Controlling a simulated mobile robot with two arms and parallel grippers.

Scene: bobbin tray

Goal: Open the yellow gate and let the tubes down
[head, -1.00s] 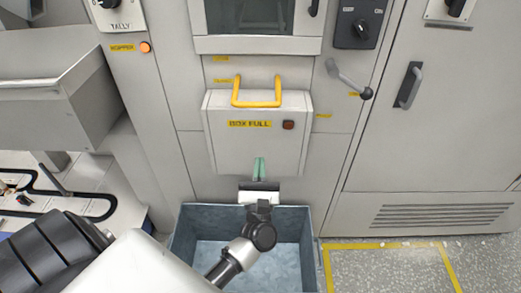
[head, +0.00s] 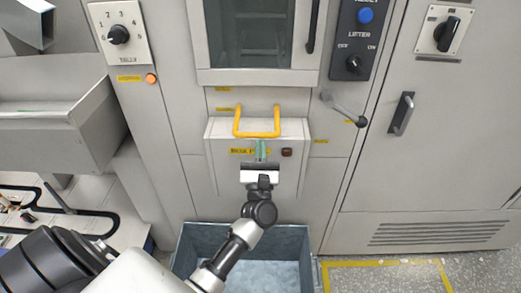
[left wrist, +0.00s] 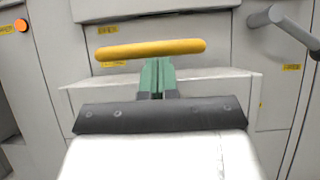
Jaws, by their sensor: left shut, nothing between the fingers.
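The yellow gate handle (head: 257,133) is a U-shaped bar on top of the light grey gate box (head: 222,182) on the machine front. In the left wrist view the yellow bar (left wrist: 150,49) lies just beyond my fingertips. My left gripper (head: 261,146) is shut and empty, its green fingers in front of the box face, just below the handle and apart from it as far as I can tell. It also shows in the left wrist view (left wrist: 157,63). The gripper partly covers the "BOX FULL" label. My right gripper is out of view.
A blue-grey open bin (head: 299,238) stands on the floor below the gate and looks empty. A grey lever with a black knob (head: 343,108) sits right of the handle. A tally dial (head: 119,34) and a lifter panel (head: 357,45) are above. A grey chute (head: 60,110) is at left.

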